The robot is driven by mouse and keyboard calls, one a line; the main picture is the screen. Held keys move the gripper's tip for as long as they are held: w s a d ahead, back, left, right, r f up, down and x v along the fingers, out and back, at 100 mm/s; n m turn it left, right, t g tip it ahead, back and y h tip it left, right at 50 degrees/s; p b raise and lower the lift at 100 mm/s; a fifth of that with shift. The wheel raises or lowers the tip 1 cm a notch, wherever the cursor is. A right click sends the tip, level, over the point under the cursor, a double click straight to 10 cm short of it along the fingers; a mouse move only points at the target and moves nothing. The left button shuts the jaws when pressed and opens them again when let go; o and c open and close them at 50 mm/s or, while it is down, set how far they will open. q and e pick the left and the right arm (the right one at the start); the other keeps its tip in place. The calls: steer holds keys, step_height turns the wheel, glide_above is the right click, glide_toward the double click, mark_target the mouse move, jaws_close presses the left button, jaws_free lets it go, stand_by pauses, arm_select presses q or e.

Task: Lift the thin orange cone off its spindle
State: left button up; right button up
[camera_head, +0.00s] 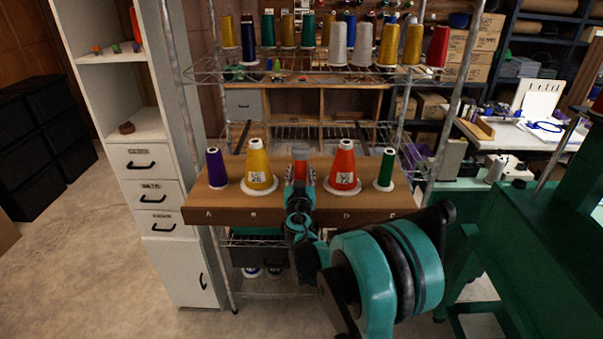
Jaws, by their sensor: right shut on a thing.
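The thin orange cone (300,169) with a pale grey top is in the middle of a row of cones on a brown wooden board (232,208). My right gripper (300,184) reaches in from the bottom right and is shut on this cone, a finger on each side. The gripper hides the cone's lower part and base, so I cannot tell whether it still sits on its spindle. My left gripper is not in view.
Close by on the board stand a purple cone (216,170), a wide yellow cone (259,172), a wide orange cone (343,169) and a green cone (385,170). A wire shelf (300,77) with more cones is above and behind. Green machinery (530,240) stands at right.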

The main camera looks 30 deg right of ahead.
mark_target(300, 148)
steer(key=shift+r+p, duration=2.9)
steer(key=shift+r, duration=0.95)
step_height(300, 148, up, 4)
steer(key=p, duration=0.3)
